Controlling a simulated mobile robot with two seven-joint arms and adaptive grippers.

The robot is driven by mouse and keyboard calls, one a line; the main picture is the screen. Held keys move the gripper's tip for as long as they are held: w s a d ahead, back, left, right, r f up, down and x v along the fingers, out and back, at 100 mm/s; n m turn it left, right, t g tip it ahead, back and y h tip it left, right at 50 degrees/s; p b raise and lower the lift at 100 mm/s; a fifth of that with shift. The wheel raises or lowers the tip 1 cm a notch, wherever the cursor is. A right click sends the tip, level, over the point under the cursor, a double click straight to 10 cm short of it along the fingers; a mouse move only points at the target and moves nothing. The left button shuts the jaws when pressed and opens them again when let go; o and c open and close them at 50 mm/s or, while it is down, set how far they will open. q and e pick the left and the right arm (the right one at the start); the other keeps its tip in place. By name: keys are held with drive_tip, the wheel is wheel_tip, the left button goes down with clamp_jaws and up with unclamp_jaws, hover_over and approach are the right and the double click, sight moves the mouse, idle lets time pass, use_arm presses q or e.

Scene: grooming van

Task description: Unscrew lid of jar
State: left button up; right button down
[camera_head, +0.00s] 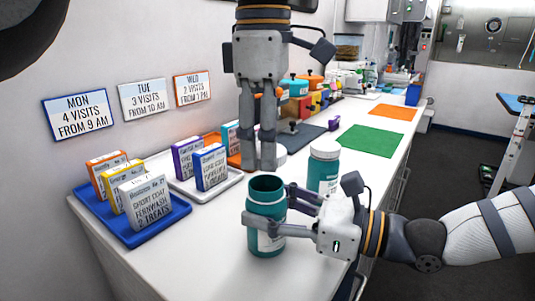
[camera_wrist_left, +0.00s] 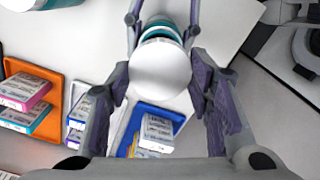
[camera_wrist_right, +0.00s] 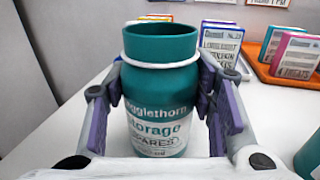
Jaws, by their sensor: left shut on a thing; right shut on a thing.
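A teal jar (camera_head: 266,218) with a pale label and a white ring round its neck stands upright on the counter. Its dark mouth is open in the head view, and its front fills the right wrist view (camera_wrist_right: 160,115). My right gripper (camera_head: 265,222) is shut on the jar's body from the right. My left gripper (camera_head: 266,166) points down above and just behind the jar's mouth. It is shut on the white lid (camera_wrist_left: 160,70), which is round and shows between its fingers in the left wrist view. The fingers hide most of the lid in the head view.
A second teal jar (camera_head: 323,172) with a white lid stands close by, behind my right gripper. A blue tray (camera_head: 150,228) and a white tray (camera_head: 222,188) with boxes are at the left. A green mat (camera_head: 372,140) lies farther back.

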drive_tip(key=c, duration=0.6)
unclamp_jaws()
